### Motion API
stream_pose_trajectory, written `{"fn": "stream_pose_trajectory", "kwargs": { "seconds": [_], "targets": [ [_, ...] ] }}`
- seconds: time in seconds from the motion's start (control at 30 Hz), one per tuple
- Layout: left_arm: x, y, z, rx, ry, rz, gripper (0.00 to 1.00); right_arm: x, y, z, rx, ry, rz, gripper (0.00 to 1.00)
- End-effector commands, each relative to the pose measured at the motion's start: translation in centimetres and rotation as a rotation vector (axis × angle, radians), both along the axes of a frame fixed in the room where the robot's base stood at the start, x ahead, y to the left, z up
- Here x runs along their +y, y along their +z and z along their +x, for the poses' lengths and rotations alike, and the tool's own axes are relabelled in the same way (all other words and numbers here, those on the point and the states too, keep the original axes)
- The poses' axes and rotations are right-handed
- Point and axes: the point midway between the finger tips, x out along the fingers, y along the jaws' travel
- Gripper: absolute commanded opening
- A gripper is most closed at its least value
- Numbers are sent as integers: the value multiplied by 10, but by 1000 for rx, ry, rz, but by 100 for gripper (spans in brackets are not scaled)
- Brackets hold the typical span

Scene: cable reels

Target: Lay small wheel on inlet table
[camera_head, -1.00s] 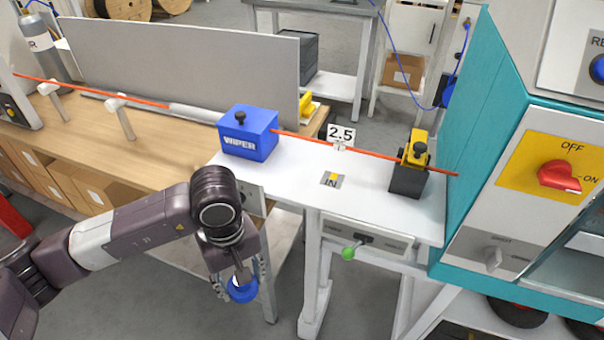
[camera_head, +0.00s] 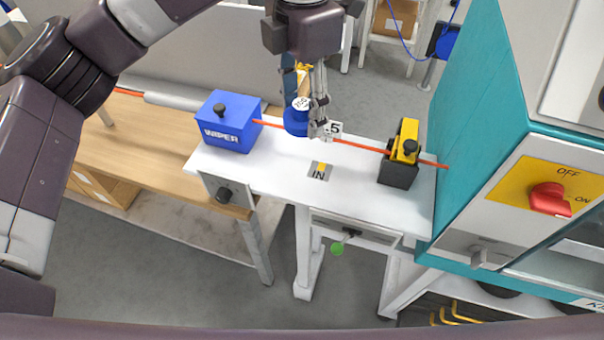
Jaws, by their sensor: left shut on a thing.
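My left gripper (camera_head: 309,118) reaches in from above and is shut on the small wheel (camera_head: 295,122), which is blue with a white round label. The wheel is over the back part of the white inlet table (camera_head: 262,178), between the blue wiper box and the number sign, and covers part of the orange cable. I cannot tell whether it touches the cable or the tabletop. My right gripper is not in view.
The blue wiper box (camera_head: 229,122) stands at the table's left end. The yellow and black block (camera_head: 400,154) stands at the right, beside the teal machine (camera_head: 478,110). The orange cable (camera_head: 359,145) runs across the table. The tabletop's front middle around the IN mark (camera_head: 319,170) is clear.

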Motion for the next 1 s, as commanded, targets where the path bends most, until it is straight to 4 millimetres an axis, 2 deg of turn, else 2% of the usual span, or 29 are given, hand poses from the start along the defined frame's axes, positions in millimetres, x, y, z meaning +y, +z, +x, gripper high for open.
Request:
{"fn": "stream_pose_trajectory", "kwargs": {
  "seconds": [0.17, 0.4, 0.5, 0.6, 0.87, 1.0],
  "targets": [
    [1, -40, -1, 9, 4, 3, 20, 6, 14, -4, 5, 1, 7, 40],
    [1, -104, -2, 8, 3, 1, 20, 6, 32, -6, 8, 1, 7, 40],
    [1, -126, -1, 6, 2, 1, 20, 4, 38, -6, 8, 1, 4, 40],
    [1, -141, -1, 4, 2, 0, 20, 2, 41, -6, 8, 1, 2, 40],
    [1, -162, -1, 4, 2, 1, 20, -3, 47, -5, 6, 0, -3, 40],
    [1, -183, -1, 4, 2, 1, 20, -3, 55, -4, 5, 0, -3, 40]
  ]
}}
